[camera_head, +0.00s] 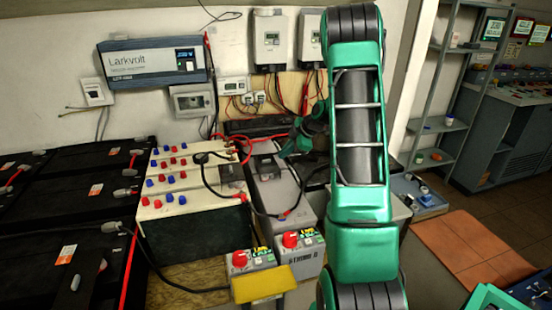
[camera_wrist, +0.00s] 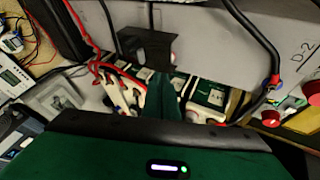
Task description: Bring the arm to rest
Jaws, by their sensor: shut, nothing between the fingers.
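A white terminal block (camera_head: 195,220) with red and blue posts stands beside black batteries (camera_head: 60,220). Grey boxes with red knobs (camera_head: 300,255) and a yellow piece (camera_head: 264,284) are in front. Loose red and black cables run near my gripper. A shelf (camera_head: 445,110) stands right.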

